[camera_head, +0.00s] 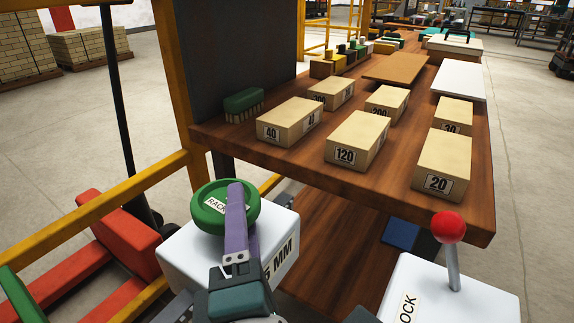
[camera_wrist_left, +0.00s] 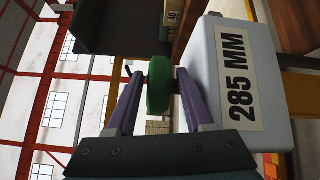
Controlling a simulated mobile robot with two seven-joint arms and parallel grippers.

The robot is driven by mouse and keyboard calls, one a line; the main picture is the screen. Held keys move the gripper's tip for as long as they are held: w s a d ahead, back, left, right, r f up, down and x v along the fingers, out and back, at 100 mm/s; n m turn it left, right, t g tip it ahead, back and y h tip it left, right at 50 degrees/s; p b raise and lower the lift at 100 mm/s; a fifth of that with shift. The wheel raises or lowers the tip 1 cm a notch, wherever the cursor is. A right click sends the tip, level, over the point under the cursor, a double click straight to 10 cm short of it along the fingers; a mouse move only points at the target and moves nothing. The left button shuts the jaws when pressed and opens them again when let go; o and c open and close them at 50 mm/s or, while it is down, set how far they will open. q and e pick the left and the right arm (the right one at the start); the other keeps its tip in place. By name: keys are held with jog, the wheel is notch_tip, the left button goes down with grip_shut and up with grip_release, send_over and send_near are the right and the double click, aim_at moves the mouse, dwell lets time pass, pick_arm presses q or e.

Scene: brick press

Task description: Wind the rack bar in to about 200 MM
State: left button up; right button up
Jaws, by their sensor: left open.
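A green handwheel (camera_head: 210,203) with a white label that begins "RACK" sits on top of a white box (camera_head: 190,252). The box's side label (camera_head: 282,262) is partly hidden in the head view; in the left wrist view the label (camera_wrist_left: 238,90) reads 285 MM. My left gripper (camera_head: 236,195) is open at the handwheel, with one purple finger lying across its top in the head view. In the left wrist view the handwheel (camera_wrist_left: 159,85) shows between the two fingers, and I cannot tell whether they touch it.
A wooden table (camera_head: 460,212) holds several numbered tan bricks (camera_head: 358,140) and a green brush (camera_head: 243,101). A red-knobbed lever (camera_head: 450,230) stands on a white box (camera_head: 455,295) at the lower right. A yellow frame (camera_head: 130,192) and red parts (camera_head: 118,236) are at the left.

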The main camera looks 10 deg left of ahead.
pick_arm(q)
jog(key=shift+w, duration=0.1)
jog(key=shift+c, duration=0.4)
grip_shut()
jog(key=shift+a+h, duration=0.15)
jog(key=shift+h, duration=0.15)
